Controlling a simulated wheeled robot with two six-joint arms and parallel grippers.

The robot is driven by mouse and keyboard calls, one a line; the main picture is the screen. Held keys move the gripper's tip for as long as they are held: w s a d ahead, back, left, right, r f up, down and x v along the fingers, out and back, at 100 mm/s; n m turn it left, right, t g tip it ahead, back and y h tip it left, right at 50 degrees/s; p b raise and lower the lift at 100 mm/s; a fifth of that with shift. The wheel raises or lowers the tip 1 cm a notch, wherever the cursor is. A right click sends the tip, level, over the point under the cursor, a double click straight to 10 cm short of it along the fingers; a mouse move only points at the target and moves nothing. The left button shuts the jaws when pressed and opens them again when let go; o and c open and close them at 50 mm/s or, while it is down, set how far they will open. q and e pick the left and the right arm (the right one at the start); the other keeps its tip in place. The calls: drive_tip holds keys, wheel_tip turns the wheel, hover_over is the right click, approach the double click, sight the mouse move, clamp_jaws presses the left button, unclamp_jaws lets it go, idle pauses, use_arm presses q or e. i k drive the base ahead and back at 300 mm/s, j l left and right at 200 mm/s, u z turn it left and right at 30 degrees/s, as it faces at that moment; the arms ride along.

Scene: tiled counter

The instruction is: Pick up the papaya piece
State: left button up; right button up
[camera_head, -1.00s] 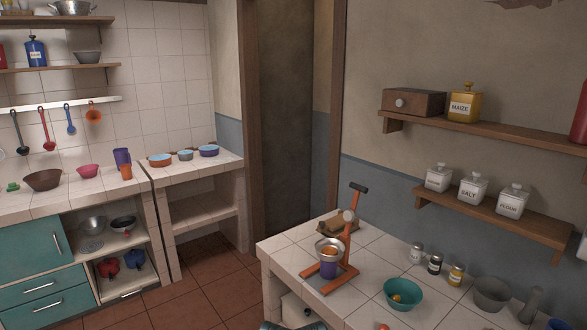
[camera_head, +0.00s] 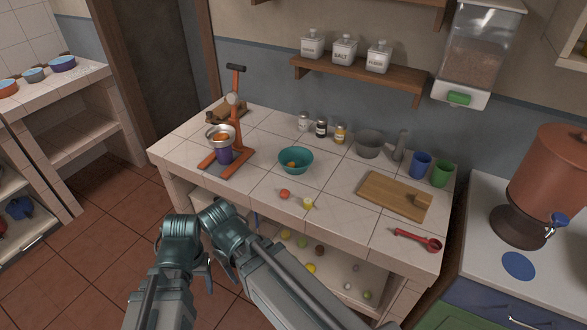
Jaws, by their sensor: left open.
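A small red-orange piece (camera_head: 284,194) and a yellow piece (camera_head: 307,203) lie on the tiles in front of the bowl, near the counter's front edge. My left gripper (camera_head: 207,276) is open and empty in front of the counter, low and left of these pieces, and mostly hidden by my arm links. My right gripper cannot be made out.
An orange press (camera_head: 232,120) with a metal bowl stands at the left of the counter. Jars (camera_head: 321,128), a grey bowl (camera_head: 370,144), cups (camera_head: 420,165), a cutting board (camera_head: 385,199) and a red spoon (camera_head: 415,239) are farther right. Several fruits lie on the shelf below.

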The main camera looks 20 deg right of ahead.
sight(285, 193)
drive_tip(key=k+l, duration=0.1)
drive_tip(key=l, duration=0.35)
drive_tip(key=k+l, duration=0.1)
drive_tip(key=l, duration=0.85)
drive_tip(key=k+u, duration=0.05)
